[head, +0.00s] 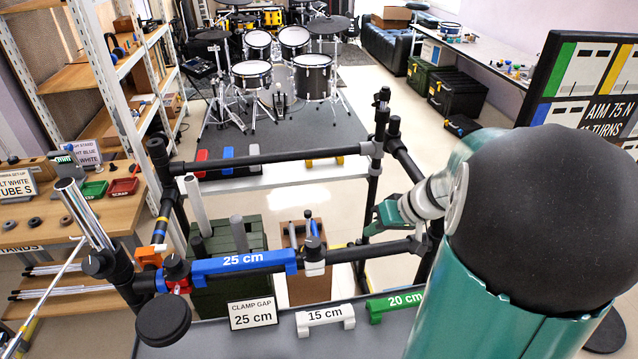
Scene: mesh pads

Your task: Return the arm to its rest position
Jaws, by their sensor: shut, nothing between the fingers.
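My teal arm with its large black rounded joint fills the right side of the head view. Its far end reaches left to my gripper (373,226), which is small, partly hidden beside the black tube frame, and shut with nothing in it. It is near the right upright of the frame (270,164). I cannot tell whether it touches the frame. A blue 25 cm gauge (244,262) lies along the front tube of the frame, left of my gripper.
A white 15 cm gauge (325,317), a green 20 cm gauge (397,302) and a "CLAMP GAP 25 cm" sign (253,314) are on the grey bench in front. A wooden bench (40,225) is left. A drum kit (275,75) stands behind; a sign board (590,90) is right.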

